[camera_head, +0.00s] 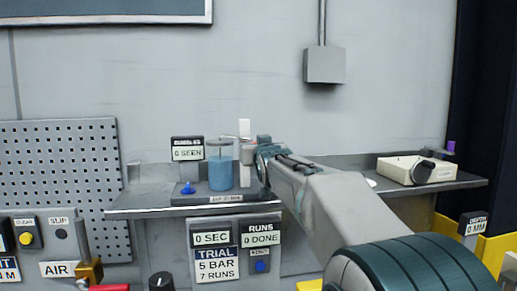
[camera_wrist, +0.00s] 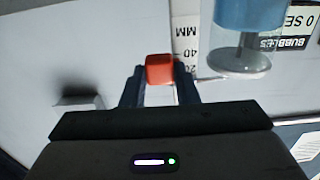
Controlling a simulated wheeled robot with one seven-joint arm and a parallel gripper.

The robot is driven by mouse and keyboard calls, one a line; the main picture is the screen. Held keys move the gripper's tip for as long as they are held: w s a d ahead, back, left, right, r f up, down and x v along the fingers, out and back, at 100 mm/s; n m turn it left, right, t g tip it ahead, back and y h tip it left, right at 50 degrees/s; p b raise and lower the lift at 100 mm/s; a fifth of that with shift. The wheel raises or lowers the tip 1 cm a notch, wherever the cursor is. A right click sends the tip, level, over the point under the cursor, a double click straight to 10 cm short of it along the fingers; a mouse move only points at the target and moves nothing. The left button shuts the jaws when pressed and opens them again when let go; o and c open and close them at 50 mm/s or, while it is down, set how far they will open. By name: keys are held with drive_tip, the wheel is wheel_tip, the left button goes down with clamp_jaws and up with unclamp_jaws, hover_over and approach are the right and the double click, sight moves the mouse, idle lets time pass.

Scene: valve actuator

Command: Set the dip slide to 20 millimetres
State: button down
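An orange-red block (camera_wrist: 159,69), which looks like the slide's grip, sits between the two fingertips of my gripper (camera_wrist: 160,80) in the wrist view. The fingers stand close on both sides of it; whether they press on it I cannot tell. Beside it is a white upright scale (camera_wrist: 186,35) marked MM, with 40 and 20 legible. In the head view the scale (camera_head: 244,140) rises behind my gripper (camera_head: 256,150), which hides the slide.
A clear beaker of blue liquid (camera_head: 220,172) stands just left of the scale, and shows in the wrist view (camera_wrist: 250,15). A bubbles display (camera_head: 187,149) reads 0 SEEN. A cream tray (camera_head: 400,170) lies right on the shelf.

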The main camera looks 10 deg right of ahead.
drive_tip(key=shift+r+p, duration=0.3)
drive_tip(key=shift+r, duration=0.5)
drive_tip(key=c, duration=1.1)
unclamp_jaws()
drive_tip(key=shift+s, duration=0.1)
drive_tip(key=shift+s+b, duration=6.2)
drive_tip(key=shift+s, duration=0.65)
